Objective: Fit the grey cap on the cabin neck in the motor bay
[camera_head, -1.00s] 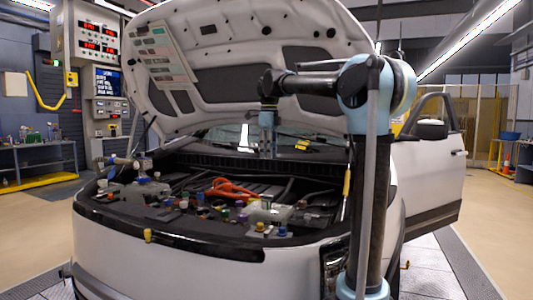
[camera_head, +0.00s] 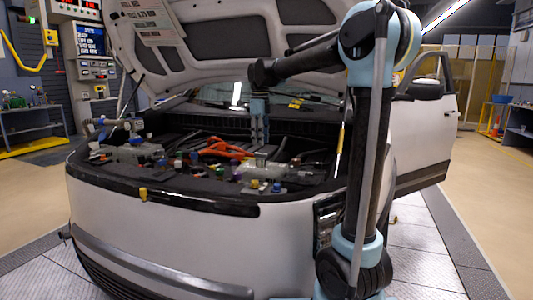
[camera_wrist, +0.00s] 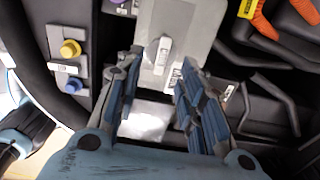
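My gripper (camera_wrist: 161,62) is open, its two blue-grey fingers apart. In the head view my gripper (camera_head: 259,142) points down over the motor bay, just above a pale grey tank (camera_head: 262,171). In the wrist view a light grey, bar-topped piece (camera_wrist: 162,53), which looks like a grey cap, shows between the fingertips against the grey tank (camera_wrist: 176,22). I see a gap on both sides of it. I cannot tell whether it sits on a neck. I cannot tell which neck is the cabin neck.
A yellow cap (camera_wrist: 70,49) and a blue cap (camera_wrist: 74,85) lie left of the fingers. An orange part (camera_head: 222,148) and black hoses (camera_wrist: 262,95) are nearby. The raised hood (camera_head: 225,45) hangs over the bay. A yellow-handled rod (camera_head: 340,140) stands at the right.

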